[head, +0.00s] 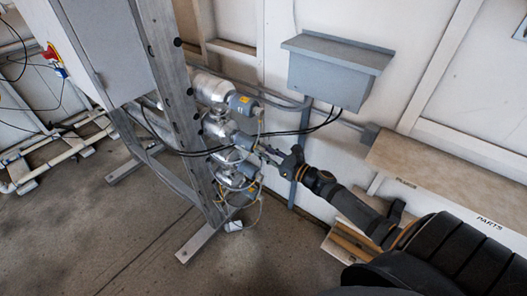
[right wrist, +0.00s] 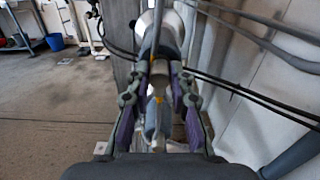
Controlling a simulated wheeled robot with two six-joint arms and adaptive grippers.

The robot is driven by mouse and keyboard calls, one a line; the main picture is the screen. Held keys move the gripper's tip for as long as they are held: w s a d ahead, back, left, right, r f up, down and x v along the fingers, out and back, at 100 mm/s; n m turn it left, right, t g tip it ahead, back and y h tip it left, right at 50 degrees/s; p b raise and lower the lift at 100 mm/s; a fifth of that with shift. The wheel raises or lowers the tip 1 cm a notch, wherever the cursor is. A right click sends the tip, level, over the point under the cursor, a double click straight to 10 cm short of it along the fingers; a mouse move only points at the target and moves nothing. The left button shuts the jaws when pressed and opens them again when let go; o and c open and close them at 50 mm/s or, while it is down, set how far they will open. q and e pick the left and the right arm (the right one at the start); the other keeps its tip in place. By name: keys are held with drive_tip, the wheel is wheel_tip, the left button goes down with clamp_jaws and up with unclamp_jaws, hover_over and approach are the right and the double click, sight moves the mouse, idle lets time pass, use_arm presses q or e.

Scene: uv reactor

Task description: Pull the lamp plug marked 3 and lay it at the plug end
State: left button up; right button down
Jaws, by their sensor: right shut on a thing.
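The reactor's silver lamp tubes (head: 213,89) end in grey lamp plugs with yellow labels, stacked one above another beside the steel post. My right gripper (head: 268,152) reaches in from the right at the middle plug (head: 243,140). In the right wrist view, the fingers (right wrist: 159,82) are shut on a grey plug (right wrist: 158,68) in line with its tube. Another plug with a yellow label (right wrist: 158,115) shows beyond and between the fingers. I cannot read the plug numbers. The pale shelf (head: 440,165) at the right has two words on its front edge; one reads PARTS. My left gripper is out of view.
Black cables (head: 318,125) run from the grey wall box (head: 335,72) across the plugs, close to my gripper. A thin pale lead loops below the plugs. The steel post (head: 178,90) stands left of them. The shelf top looks bare.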

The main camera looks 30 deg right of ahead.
sight(264, 151)
drive_tip(key=shift+p+v, duration=0.5)
drive_tip(key=shift+v, duration=0.75)
drive_tip(key=shift+p+v, duration=0.85)
drive_tip(key=shift+p, duration=0.4)
drive_tip(key=shift+s+d, duration=0.1)
drive_tip(key=shift+s, duration=0.15)
